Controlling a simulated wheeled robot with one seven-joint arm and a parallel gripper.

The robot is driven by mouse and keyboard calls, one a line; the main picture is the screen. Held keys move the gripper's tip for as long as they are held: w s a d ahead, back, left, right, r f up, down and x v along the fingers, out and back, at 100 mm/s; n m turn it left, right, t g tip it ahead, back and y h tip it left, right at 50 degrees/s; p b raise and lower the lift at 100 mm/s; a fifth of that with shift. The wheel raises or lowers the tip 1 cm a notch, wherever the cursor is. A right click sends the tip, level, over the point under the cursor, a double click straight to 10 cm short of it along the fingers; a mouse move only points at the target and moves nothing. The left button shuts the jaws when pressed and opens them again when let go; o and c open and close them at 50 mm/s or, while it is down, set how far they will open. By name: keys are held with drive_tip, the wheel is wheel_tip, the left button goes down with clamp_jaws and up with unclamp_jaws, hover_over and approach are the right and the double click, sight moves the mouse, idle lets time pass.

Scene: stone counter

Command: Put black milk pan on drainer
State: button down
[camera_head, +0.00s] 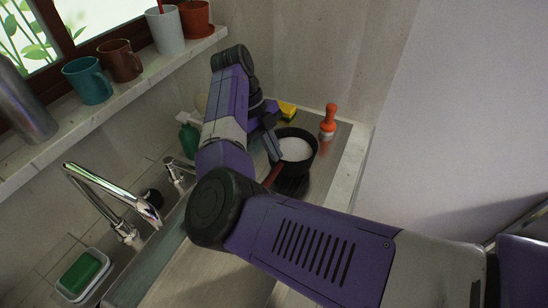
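The black milk pan (314,150) stands upright at the far end of the steel surface, its inside showing pale. Its reddish handle (272,176) points toward the lower left and is partly hidden by my arm. My gripper (272,146) is at the pan's left side, with its fingers pointing down close to the rim. I cannot tell whether it touches the pan or how far the fingers are apart. The steel surface (325,180) under the pan looks like the drainer, but my arm hides much of it.
An orange-handled brush (328,121) stands right of the pan, and a yellow sponge (287,111) lies behind it. A green bottle (189,140) is left of my arm. The tap (115,195) rises at the left. Mugs (88,82) line the ledge. A wall bounds the right.

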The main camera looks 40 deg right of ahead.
sight(281, 173)
drive_tip(key=shift+f, duration=1.6)
drive_tip(key=c, duration=1.7)
unclamp_jaws()
drive_tip(key=b+v, duration=0.2)
drive_tip(key=v, duration=1)
